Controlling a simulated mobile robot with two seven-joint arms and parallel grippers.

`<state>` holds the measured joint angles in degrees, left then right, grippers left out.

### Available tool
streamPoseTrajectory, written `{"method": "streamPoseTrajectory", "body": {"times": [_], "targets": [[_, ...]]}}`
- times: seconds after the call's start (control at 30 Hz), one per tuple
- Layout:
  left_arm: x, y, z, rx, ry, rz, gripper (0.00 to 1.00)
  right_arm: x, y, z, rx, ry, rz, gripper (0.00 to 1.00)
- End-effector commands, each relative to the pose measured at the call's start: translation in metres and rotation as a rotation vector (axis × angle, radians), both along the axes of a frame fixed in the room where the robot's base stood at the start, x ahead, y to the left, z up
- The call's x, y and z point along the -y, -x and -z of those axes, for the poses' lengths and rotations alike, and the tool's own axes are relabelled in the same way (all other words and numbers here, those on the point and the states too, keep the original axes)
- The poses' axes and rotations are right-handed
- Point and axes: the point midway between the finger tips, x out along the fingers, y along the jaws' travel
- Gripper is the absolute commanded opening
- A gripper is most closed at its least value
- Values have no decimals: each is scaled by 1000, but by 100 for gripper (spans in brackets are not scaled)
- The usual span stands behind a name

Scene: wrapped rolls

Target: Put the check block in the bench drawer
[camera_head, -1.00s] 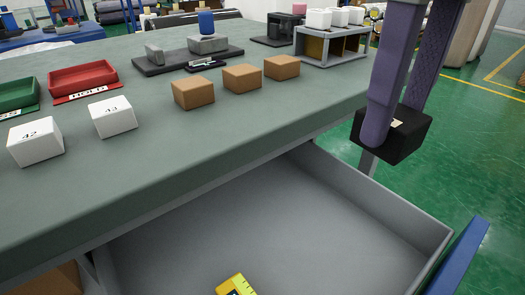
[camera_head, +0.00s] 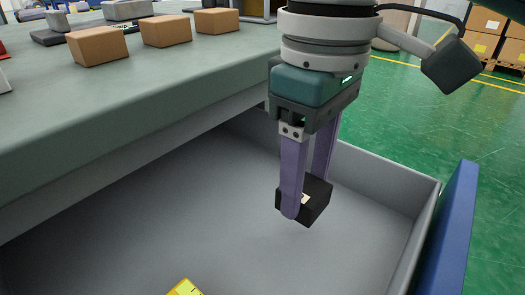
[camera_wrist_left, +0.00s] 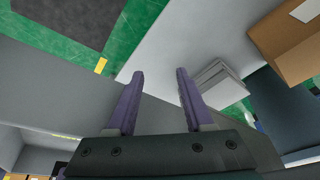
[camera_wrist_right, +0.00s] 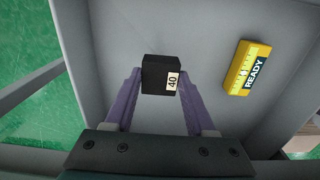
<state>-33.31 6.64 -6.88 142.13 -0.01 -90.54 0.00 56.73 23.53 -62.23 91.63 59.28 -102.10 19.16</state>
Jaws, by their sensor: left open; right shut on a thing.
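My right gripper (camera_head: 305,200) is shut on a black block (camera_head: 317,203) and holds it over the open drawer (camera_head: 225,215), apart from the drawer floor as far as I can tell. In the right wrist view the block (camera_wrist_right: 160,76) sits between the purple fingertips and has a white label reading 40. The grey drawer sticks out from under the green-topped bench (camera_head: 130,110), with a blue front panel (camera_head: 455,230) at the right. My left gripper (camera_wrist_left: 158,75) is open and empty in the left wrist view; it is not in the head view.
A yellow item marked READY (camera_wrist_right: 248,68) lies on the drawer floor; its edge shows low in the head view (camera_head: 185,288). Several brown blocks (camera_head: 166,31) stand on the bench. The rest of the visible drawer floor is clear.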

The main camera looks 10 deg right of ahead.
Motion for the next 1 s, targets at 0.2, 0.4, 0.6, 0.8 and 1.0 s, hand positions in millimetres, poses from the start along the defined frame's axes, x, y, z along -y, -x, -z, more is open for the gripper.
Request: {"method": "streamPoseTrajectory", "body": {"times": [0.2,0.4,0.6,0.8,1.0], "targets": [[0,0,22,0,-2,2,52,0,1,44,-3,1,1,0],[-2,0,23,0,-7,4,52,0,0,50,0,0,1,0],[-2,0,22,0,-8,6,52,0,0,50,-1,1,0,0],[-2,0,21,0,-8,6,52,0,0,54,-1,-1,0,63],[-2,0,21,1,-8,5,52,0,0,54,-1,0,0,85]]}}
